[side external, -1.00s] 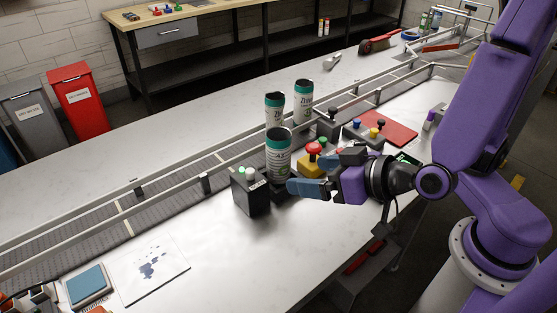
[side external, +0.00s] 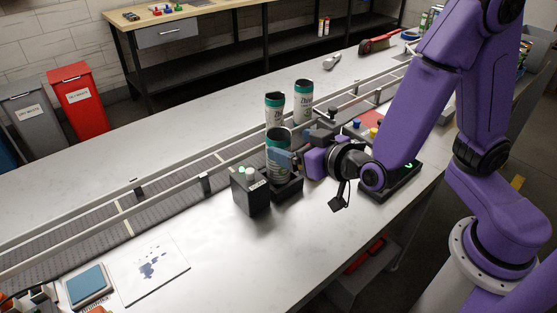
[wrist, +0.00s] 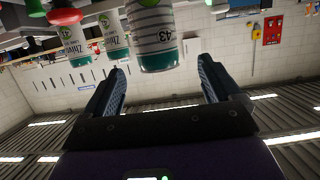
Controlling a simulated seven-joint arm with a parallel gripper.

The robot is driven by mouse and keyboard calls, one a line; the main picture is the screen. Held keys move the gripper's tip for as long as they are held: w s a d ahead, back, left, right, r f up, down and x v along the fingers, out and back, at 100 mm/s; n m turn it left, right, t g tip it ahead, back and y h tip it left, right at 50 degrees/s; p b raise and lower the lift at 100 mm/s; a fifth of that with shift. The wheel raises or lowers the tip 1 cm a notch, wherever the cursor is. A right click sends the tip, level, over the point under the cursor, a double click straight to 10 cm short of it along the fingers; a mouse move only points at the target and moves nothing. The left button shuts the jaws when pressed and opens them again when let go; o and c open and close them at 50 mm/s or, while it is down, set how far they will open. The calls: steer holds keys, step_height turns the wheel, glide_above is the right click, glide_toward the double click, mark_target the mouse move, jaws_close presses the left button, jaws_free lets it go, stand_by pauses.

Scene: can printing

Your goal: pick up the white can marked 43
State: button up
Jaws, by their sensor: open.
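My gripper (wrist: 161,64) is open, with one blue finger to each side of the can's line and the can beyond the fingertips. In the side view my gripper (side external: 288,160) is at the can's right side, and a finger covers part of it. Contact cannot be told.
Two similar cans (side external: 274,108) (side external: 303,100) stand behind, by the railed conveyor (side external: 120,211). The black box (side external: 250,190) with green buttons is left of the holder. Control boxes crowd the area behind my gripper.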

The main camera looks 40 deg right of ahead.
mark_target(274, 138)
steer(key=shift+x, duration=4.1)
steer(key=shift+d+f, duration=0.15)
steer(key=c, duration=1.4)
steer(key=shift+c, duration=0.2)
